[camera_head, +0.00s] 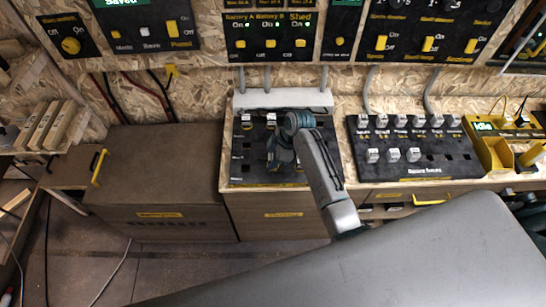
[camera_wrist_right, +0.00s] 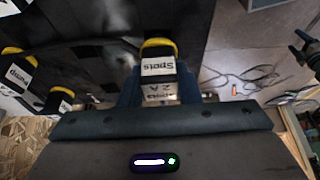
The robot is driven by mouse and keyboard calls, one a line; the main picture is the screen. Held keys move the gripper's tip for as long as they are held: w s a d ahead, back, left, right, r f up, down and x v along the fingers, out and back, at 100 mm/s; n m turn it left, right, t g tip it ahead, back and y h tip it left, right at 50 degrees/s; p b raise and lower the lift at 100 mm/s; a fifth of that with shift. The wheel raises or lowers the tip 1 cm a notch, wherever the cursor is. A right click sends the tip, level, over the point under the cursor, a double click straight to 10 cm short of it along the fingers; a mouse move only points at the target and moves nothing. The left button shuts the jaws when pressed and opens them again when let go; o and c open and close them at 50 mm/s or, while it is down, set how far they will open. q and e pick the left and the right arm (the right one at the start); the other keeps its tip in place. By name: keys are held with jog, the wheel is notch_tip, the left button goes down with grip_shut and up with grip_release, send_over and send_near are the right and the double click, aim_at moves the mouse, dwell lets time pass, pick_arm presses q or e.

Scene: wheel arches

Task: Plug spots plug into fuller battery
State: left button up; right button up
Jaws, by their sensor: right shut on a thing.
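My right gripper (camera_wrist_right: 158,88) is shut on the spots plug (camera_wrist_right: 158,66), a pale block with a yellow-and-black top labelled "Spots" and "2 A". In the head view my right gripper (camera_head: 283,163) hangs over the black battery socket panel (camera_head: 243,172), and my wrist hides the plug there. I cannot tell whether the plug touches a socket. My left gripper is not in view.
Pale plugs (camera_head: 246,121) stand at the back of the battery panel. Right of it is a black panel (camera_head: 450,165) with several plugs in two rows. A yellow charger-like unit (camera_head: 490,150) stands farther right. The brown box top (camera_head: 160,155) at left is clear.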

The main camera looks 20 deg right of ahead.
jog(key=shift+f, duration=0.15)
jog(key=shift+f, duration=0.35)
jog(key=shift+f, duration=0.2)
jog(key=shift+f, duration=0.1)
dwell(0.9)
jog(key=o, duration=1.6)
jog(key=shift+c, duration=0.2)
notch_tip(320, 180, up, 9)
jog(key=p, duration=0.9)
